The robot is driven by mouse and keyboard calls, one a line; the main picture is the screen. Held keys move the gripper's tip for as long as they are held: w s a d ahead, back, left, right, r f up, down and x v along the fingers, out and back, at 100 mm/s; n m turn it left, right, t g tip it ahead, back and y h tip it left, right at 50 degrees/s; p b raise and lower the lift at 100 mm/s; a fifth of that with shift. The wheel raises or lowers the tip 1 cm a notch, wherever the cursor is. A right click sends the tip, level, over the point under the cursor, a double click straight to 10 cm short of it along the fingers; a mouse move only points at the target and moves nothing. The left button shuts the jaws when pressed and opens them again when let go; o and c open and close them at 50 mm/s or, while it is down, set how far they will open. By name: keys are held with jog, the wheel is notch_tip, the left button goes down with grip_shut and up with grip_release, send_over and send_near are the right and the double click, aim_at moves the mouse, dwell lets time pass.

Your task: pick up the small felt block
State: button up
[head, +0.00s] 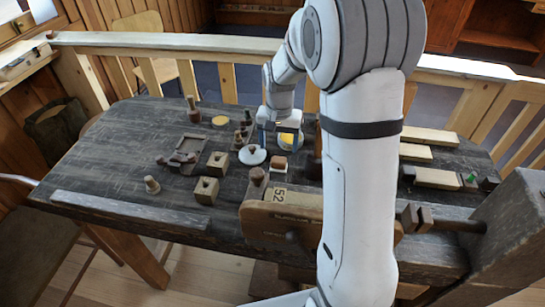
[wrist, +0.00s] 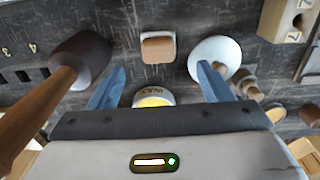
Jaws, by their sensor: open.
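The small felt block (wrist: 158,47), brown on top with a pale edge, stands on the dark worktop ahead of my gripper in the wrist view. It also shows in the head view (head: 278,163), just right of the white disc. My gripper (wrist: 160,77) is open and empty, its blue fingers wide apart. In the head view my gripper (head: 281,141) is low over the table, on the far side of the block. The block lies beyond the fingertips, not between them, roughly centred on the gap.
A round yellow-topped wax tin (wrist: 153,97) sits under the gripper, partly hidden by it. A white disc with a knob (wrist: 215,60) is close to the right finger. A dark-headed mallet (wrist: 80,57) is near the left finger. Wooden blocks (head: 217,162) stand farther left.

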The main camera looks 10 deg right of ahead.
aim_at(279, 159)
notch_tip(279, 159, down, 8)
jog(key=shift+s+r+p, duration=0.1)
jog(key=shift+p, duration=0.25)
jog(key=shift+c, duration=0.3)
jog(key=c, duration=1)
notch_tip(279, 159, up, 10)
jog(key=shift+r, duration=0.1)
jog(key=o, duration=0.5)
jog(key=shift+c, duration=0.2)
jog(key=c, duration=0.4)
